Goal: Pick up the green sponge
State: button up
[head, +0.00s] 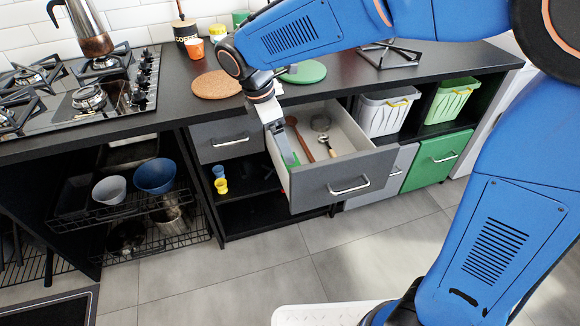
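A small patch of green (295,159) shows at my gripper's tip, inside the left part of the open drawer (345,183). It may be the green sponge, but it is mostly hidden and I cannot tell its shape. My gripper (287,155) points down into the drawer from above, close to its left wall. The fingers are seen edge-on, so I cannot tell whether they are open or shut, or whether they hold the green thing.
A wooden spoon (300,140) and a metal utensil (325,140) lie in the drawer, right of my gripper. A cork mat (215,85) and a green round mat (306,72) lie on the counter above. The gas hob (120,98) is at left.

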jog(key=shift+x, duration=4.05)
jog(key=c, duration=1.2)
jog(key=shift+d+r, duration=0.2)
jog(key=shift+r, duration=0.25)
notch_tip(320, 180, up, 11)
jog(key=w+d, duration=0.2)
jog(key=d, duration=0.4)
jog(key=w+d, duration=0.2)
jog(key=d, duration=0.4)
jog(key=w+d, duration=0.2)
jog(key=d, duration=0.4)
jog(key=shift+d+f, duration=0.2)
jog(key=shift+d, duration=0.1)
